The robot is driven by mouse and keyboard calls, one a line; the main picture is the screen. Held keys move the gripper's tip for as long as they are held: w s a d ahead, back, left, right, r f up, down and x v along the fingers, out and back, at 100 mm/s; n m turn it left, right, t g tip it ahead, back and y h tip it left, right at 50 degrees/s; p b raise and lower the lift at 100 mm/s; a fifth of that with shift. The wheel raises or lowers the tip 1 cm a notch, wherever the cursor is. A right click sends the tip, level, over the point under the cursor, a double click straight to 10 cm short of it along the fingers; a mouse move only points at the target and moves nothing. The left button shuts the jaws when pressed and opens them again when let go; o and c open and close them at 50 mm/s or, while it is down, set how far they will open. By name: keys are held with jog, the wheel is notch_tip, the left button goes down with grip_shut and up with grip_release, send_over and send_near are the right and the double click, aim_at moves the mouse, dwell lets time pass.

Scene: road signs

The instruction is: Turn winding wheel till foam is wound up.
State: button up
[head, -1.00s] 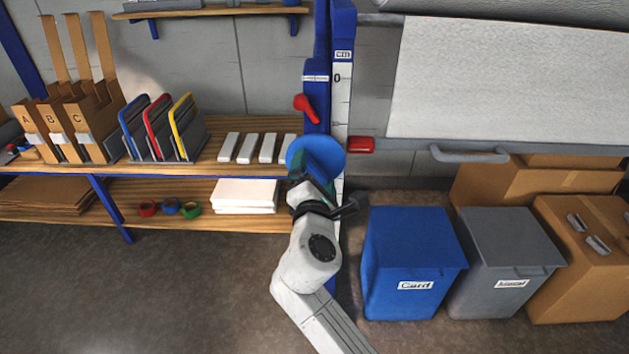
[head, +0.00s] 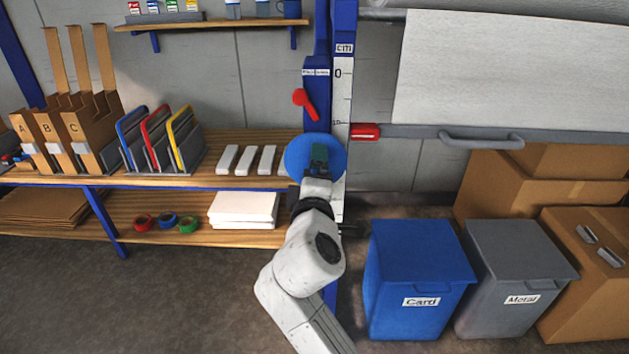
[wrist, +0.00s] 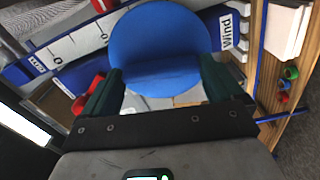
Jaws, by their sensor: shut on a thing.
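The blue winding wheel (head: 296,161) sits on the blue post. My gripper (head: 319,158) is at its face, its dark green fingers in front of the disc. The pale foam sheet (head: 520,75) hangs at right from a roll partly cut off at the top. A grey bar with a handle (head: 485,140) runs along its lower edge. A red pointer (head: 365,132) at the bar's left end stands just below the scale's 10 mark.
A red lever (head: 306,102) sits on the post above the wheel. A white cm scale (head: 343,95) runs beside it. A shelf (head: 240,180) with files and white blocks is at left. Blue (head: 415,285) and grey (head: 515,280) bins and cardboard boxes stand at right. Floor at lower left is clear.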

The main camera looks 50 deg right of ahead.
jog(key=shift+f+m, duration=0.15)
jog(key=shift+m, duration=0.25)
jog(key=o, duration=0.7)
jog(key=b+v, duration=0.1)
jog(key=v, duration=1)
jog(key=shift+d, duration=0.1)
